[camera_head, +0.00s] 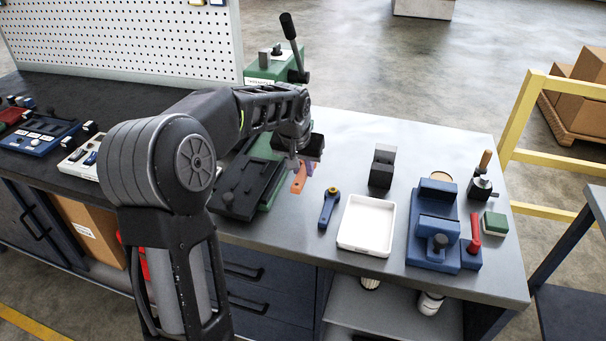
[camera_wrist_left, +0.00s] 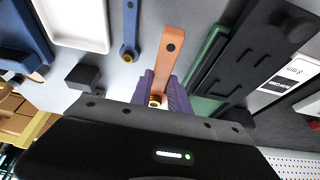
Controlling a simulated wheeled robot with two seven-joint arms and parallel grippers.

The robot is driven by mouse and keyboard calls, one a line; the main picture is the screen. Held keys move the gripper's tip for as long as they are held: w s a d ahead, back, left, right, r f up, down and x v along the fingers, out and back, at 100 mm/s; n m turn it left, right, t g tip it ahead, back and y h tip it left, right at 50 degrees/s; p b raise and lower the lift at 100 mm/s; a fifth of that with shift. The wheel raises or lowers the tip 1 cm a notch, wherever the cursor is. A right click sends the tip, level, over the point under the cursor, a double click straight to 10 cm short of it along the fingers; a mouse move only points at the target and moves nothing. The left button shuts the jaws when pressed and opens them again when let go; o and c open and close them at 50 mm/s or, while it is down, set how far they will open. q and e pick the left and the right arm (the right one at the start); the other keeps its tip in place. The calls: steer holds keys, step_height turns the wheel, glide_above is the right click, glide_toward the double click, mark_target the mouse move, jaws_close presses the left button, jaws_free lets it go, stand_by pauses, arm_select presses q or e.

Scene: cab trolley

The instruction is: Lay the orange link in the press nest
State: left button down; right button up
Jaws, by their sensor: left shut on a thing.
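My left gripper (camera_head: 302,165) is shut on the orange link (camera_head: 298,182), holding it by one end. In the left wrist view the orange link (camera_wrist_left: 174,55) stands out between the purple fingertips (camera_wrist_left: 158,88), with a brass-coloured ring at the held end and a dark hole at the far end. The link is just right of the black and green press bed (camera_head: 250,187); I cannot tell how high it is above the table. The green press column with its lever (camera_head: 291,35) rises behind. My arm hides part of the press, and I cannot make out the nest clearly. My right gripper is not in view.
A blue link (camera_head: 328,207) lies right of the orange one, beside a white tray (camera_head: 366,224). A black block (camera_head: 382,166), a blue fixture (camera_head: 434,228) and a red-handled tool (camera_head: 474,235) stand farther right.

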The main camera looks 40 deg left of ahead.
mark_target(303, 171)
arm_select(q)
steer(key=shift+r, duration=0.15)
stand_by(0.4)
steer(key=shift+r+p, duration=1.65)
steer(key=shift+r, duration=0.55)
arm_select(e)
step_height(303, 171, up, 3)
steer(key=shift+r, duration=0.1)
arm_select(q)
steer(key=s+d+f+m, duration=0.1)
steer(key=d+f, duration=0.2)
steer(key=d, duration=0.4)
steer(key=s+d+f+m+h, duration=0.1)
steer(key=d+f, duration=0.1)
steer(key=d, duration=0.6)
steer(key=s+d+f+m, duration=0.1)
steer(key=d+f, duration=0.2)
steer(key=d, duration=0.5)
steer(key=shift+f+m, duration=0.35)
steer(key=shift+m, duration=0.05)
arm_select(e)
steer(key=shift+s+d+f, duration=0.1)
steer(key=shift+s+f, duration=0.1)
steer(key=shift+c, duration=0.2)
